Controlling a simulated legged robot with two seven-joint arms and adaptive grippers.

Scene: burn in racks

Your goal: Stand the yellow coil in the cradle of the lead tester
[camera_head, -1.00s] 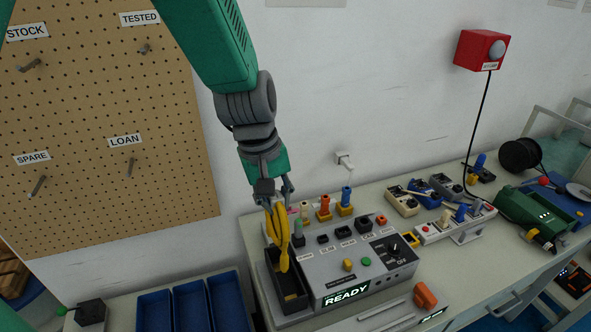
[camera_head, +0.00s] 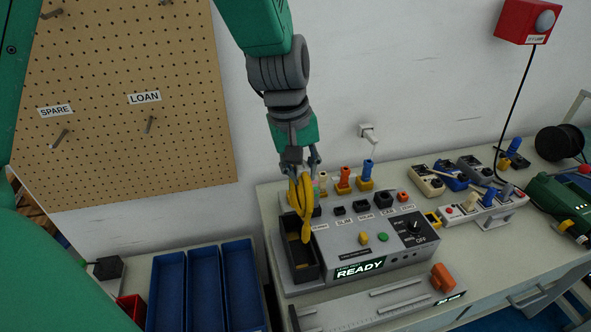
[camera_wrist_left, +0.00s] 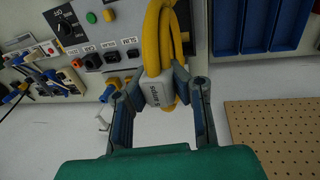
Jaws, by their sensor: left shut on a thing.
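The yellow coil (camera_head: 305,207) hangs upright from my left gripper (camera_head: 301,170), which is shut on its top. The grey lead tester (camera_head: 377,238) stands on the bench with a lit READY display. Its cradle, a dark open-topped box (camera_head: 304,275), is at its left end. The coil's lower end overlaps the cradle's opening in the head view; I cannot tell whether it touches inside. My right gripper is not in view.
Blue bins (camera_head: 205,290) stand left of the bench. Colored plugs (camera_head: 343,180) stand along the tester's back. A power strip (camera_head: 485,212) and small adapters lie to the right. A pegboard (camera_head: 120,120) hangs on the wall behind.

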